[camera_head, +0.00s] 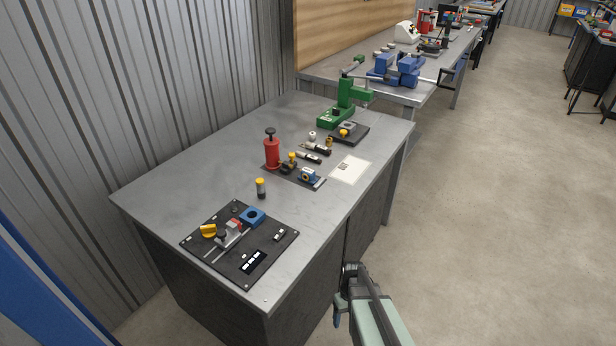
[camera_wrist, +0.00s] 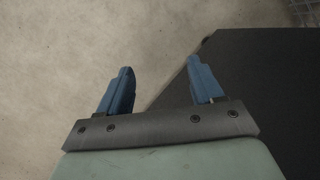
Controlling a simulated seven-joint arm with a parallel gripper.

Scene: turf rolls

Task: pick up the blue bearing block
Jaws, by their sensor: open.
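Two blue pieces on the grey workbench (camera_head: 160,190) could be the blue bearing block. One is a blue block with a dark round hole (camera_head: 252,216), on the back part of the black plate at the near end. The other is a smaller blue block with a pale ring (camera_head: 308,177), on a dark mat farther back. I cannot tell for sure which is meant. My gripper (camera_head: 340,302) is off the bench's right side, low and apart from both. In the wrist view my gripper (camera_wrist: 160,68) is open, with nothing between its blue fingers; neither block shows there.
The black plate (camera_head: 270,258) also carries a yellow knob (camera_head: 208,230) and metal rails. A green press (camera_head: 340,105) is at the back. The bench's right edge lies between my gripper and the blocks.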

